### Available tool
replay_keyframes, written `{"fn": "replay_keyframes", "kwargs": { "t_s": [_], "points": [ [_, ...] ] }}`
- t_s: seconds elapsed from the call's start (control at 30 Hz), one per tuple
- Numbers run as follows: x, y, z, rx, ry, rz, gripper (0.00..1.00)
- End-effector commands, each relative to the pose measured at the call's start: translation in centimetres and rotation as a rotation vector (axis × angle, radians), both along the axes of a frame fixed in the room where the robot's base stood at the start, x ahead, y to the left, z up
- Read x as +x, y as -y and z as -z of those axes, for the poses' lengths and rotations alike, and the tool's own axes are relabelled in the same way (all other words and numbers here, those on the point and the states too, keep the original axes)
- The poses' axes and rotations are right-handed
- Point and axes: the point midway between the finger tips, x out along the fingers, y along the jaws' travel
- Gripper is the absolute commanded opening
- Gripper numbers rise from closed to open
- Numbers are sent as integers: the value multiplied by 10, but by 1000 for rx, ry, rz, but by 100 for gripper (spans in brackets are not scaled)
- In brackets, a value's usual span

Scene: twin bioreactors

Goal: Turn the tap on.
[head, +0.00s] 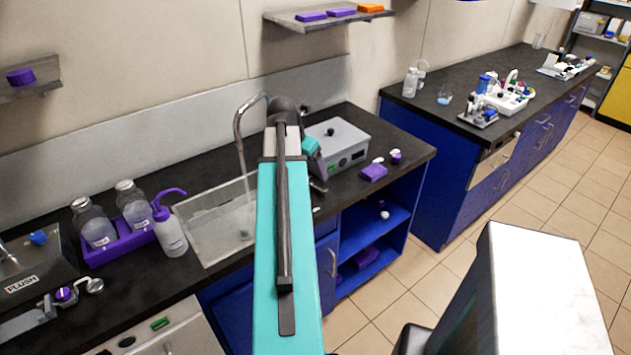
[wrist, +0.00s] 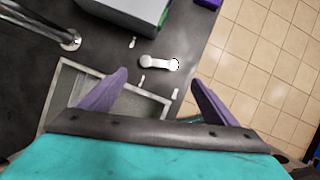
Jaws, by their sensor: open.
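The tap's metal spout (head: 238,128) arcs over the sink basin (head: 190,222) in the head view. In the wrist view a metal pipe (wrist: 68,38), likely the spout's base, stands at the upper left. A small pale lever (wrist: 158,63), likely the tap handle, lies on the dark counter beside the sink rim. My gripper (wrist: 158,76) is open and empty, with its purple fingers apart. In the picture the lever shows between and just beyond the fingertips; I cannot tell the height gap.
A grey box device (head: 338,140) stands behind the lever, close to my gripper. A purple-capped wash bottle (head: 170,230) and a purple bottle rack (head: 122,243) stand left of the sink. A purple block (head: 374,173) lies near the counter's right end. Tiled floor (head: 380,300) is open.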

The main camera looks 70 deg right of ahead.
Motion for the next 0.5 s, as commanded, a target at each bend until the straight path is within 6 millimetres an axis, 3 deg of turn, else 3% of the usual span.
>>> {"fn": "replay_keyframes", "kwargs": {
  "t_s": [0.5],
  "points": [
    [-7, 19, 47, 2, -1, 2, 83]
  ]
}}
